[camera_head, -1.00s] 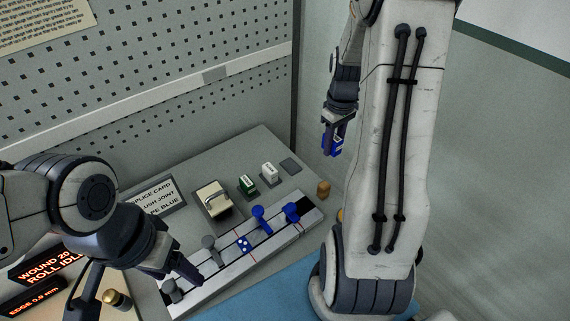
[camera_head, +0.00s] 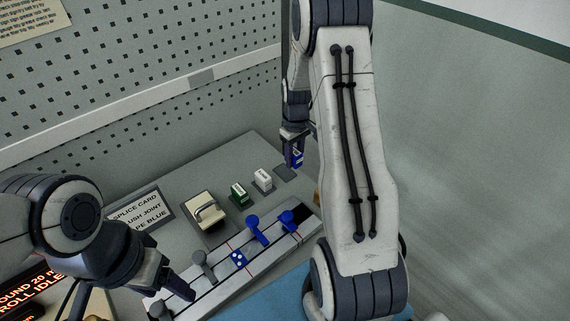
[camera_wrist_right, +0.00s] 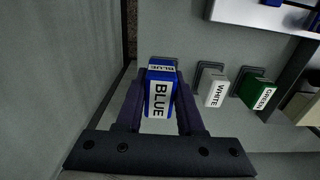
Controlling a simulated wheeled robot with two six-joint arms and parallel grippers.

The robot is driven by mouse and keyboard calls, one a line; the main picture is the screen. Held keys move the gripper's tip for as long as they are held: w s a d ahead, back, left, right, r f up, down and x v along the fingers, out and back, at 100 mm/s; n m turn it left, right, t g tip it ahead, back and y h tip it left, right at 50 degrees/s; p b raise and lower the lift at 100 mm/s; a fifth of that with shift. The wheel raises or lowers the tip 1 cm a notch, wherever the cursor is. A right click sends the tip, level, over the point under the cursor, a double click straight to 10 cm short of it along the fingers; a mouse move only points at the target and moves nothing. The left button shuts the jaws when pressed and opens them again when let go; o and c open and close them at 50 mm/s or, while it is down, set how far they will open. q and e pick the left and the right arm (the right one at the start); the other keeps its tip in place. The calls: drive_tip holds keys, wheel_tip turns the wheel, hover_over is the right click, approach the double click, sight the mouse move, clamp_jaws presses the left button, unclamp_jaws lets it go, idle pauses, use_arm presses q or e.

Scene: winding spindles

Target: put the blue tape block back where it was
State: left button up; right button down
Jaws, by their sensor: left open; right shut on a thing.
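The blue tape block (camera_wrist_right: 159,92), labelled BLUE, is held between the fingers of my right gripper (camera_wrist_right: 158,108). In the head view the blue block (camera_head: 294,158) hangs upright below my right gripper (camera_head: 294,140), at the empty dark pad (camera_head: 287,173) at the right end of the block row. In the right wrist view the block covers most of that pad, so I cannot tell whether it touches. My left gripper (camera_head: 172,288) is open and empty over the near left end of the splicing rail.
The white block (camera_head: 263,180) and green block (camera_head: 238,193) stand on their pads to the left. A cream dispenser (camera_head: 204,212) and a splice card (camera_head: 141,214) lie further left. The rail (camera_head: 270,250) with blue levers runs in front.

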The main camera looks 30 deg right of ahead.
sight(285, 173)
drive_tip(key=w+f, duration=0.1)
drive_tip(key=w+a+f, duration=0.1)
drive_tip(key=w, duration=0.1)
drive_tip(key=shift+a+p, duration=0.15)
drive_tip(key=shift+p, duration=0.15)
wheel_tip(285, 173, down, 3)
drive_tip(key=shift+p, duration=0.55)
drive_tip(key=shift+f, duration=0.5)
drive_tip(key=shift+f, duration=0.1)
drive_tip(key=c, duration=0.5)
unclamp_jaws()
drive_tip(key=shift+f, duration=0.1)
